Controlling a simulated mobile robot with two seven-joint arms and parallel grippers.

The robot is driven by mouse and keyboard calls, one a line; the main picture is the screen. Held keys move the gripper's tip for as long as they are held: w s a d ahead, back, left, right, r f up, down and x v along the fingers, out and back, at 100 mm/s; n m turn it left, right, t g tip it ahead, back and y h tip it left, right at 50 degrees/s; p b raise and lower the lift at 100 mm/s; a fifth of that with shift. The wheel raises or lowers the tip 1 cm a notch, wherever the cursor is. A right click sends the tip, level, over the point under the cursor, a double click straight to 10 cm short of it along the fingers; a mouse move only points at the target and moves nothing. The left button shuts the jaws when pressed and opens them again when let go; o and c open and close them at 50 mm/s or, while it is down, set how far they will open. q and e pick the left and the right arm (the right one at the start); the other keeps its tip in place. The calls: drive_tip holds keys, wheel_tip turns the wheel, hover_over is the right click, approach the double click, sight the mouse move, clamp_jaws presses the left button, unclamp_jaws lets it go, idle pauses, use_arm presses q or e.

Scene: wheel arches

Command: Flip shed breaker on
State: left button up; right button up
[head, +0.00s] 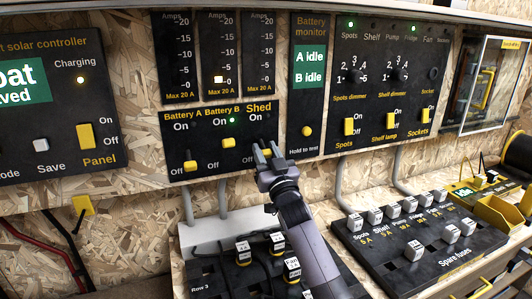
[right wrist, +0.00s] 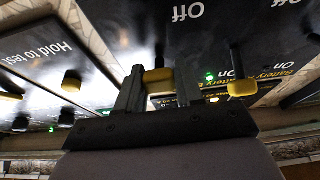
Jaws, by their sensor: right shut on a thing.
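The Shed breaker (head: 267,152) is the rightmost of three breakers on the black panel (head: 212,173), under the label "Shed". My right gripper (head: 267,150) covers most of it, and its fingers are shut on the yellow lever. In the right wrist view, which is upside down, the Shed lever (right wrist: 157,75) shows between the two fingers (right wrist: 147,90). I cannot tell its exact position. No green lamp shows lit by Shed. The Battery B lever (head: 229,143) is up, its green lamp lit. The Battery A lever (head: 190,166) is down. My left gripper is not in view.
The Battery monitor (head: 308,85), with a yellow "Hold to test" knob (head: 306,131), is close on the right. Further right is a switch panel (head: 380,150). Black fuse blocks (head: 398,222) stand below. The solar controller (head: 50,130) is at the left.

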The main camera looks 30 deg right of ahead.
sight(260, 138)
drive_tip(key=shift+s+r+g+y+p, duration=0.15)
drive_tip(key=shift+r+g+p, duration=0.4)
drive_tip(key=shift+p, duration=1.3)
drive_tip(key=shift+r+g+y+p, duration=0.25)
drive_tip(key=shift+g+p, duration=0.4)
drive_tip(key=shift+p, duration=1.2)
drive_tip(key=shift+r+g+p, duration=0.2)
drive_tip(key=shift+g+p, duration=0.3)
drive_tip(key=shift+p, duration=0.15)
drive_tip(key=shift+r+g, duration=0.25)
drive_tip(key=shift+g, duration=0.45)
drive_tip(key=shift+w+r+g+y, duration=0.2)
drive_tip(key=shift+r+g+y, duration=0.2)
drive_tip(key=shift+g, duration=0.8)
drive_tip(key=shift+w+r+g+y, duration=0.15)
drive_tip(key=shift+r+g+y, duration=0.25)
drive_tip(key=shift+g, duration=0.8)
drive_tip(key=shift+r, duration=0.1)
drive_tip(key=o, duration=1)
drive_tip(key=shift+c, duration=0.2)
drive_tip(key=shift+s, duration=0.1)
